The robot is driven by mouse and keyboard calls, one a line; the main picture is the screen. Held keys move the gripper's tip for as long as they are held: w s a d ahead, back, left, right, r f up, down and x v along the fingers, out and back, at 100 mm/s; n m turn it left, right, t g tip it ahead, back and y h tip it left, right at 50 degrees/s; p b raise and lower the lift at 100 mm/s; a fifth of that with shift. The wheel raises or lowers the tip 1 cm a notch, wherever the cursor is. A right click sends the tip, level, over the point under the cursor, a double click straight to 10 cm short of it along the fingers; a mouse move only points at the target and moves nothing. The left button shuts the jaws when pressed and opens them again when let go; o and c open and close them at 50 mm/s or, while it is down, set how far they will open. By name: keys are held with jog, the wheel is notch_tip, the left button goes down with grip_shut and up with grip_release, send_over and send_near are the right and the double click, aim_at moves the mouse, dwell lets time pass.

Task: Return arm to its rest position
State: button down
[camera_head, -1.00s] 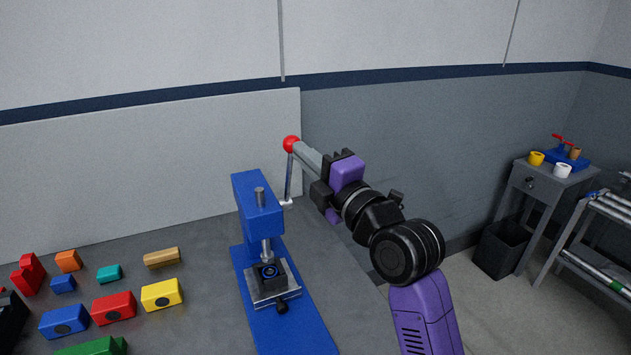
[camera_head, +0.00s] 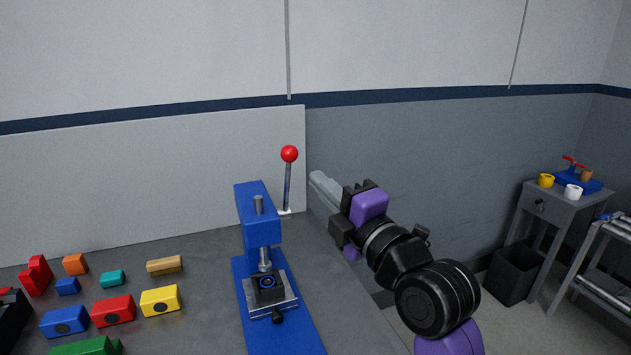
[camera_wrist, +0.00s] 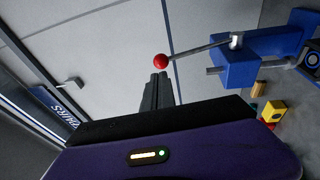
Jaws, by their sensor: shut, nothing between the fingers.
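My gripper (camera_head: 322,186) is shut and empty, raised to the right of the blue lever press (camera_head: 258,215). Its fingers point up and left, apart from the red ball knob (camera_head: 289,154) on the press lever, which stands nearly upright. In the wrist view my gripper's fingers (camera_wrist: 157,92) are together, with the red knob (camera_wrist: 161,61) just beyond their tips in the picture. The blue press (camera_wrist: 262,58) shows at the upper right there. My arm reaches up from the lower right of the head view.
Several coloured blocks, including a yellow one (camera_head: 161,301) and a red one (camera_head: 113,310), lie on the grey bench (camera_head: 200,265) left of the press. At the right are a dark bin (camera_head: 513,274), a side table (camera_head: 553,205) with cups, and a rack (camera_head: 603,255).

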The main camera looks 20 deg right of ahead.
jog(key=s+d+r+m+t+h+b, duration=0.2)
jog(key=s+d+m+t, duration=0.15)
jog(key=s+m, duration=0.45)
jog(key=s+a+f+m+g+h, duration=0.1)
jog(key=s+f+m+g, duration=0.3)
jog(key=s+f, duration=1.2)
jog(key=s+a+f+m+g, duration=0.2)
jog(key=s+f+m+g, duration=0.2)
jog(key=s+f+m, duration=0.4)
jog(key=s+f, duration=0.7)
jog(key=s, duration=0.5)
jog(key=shift+s+f+m+h, duration=0.3)
jog(key=shift+f+h, duration=0.05)
jog(key=shift+h, duration=0.05)
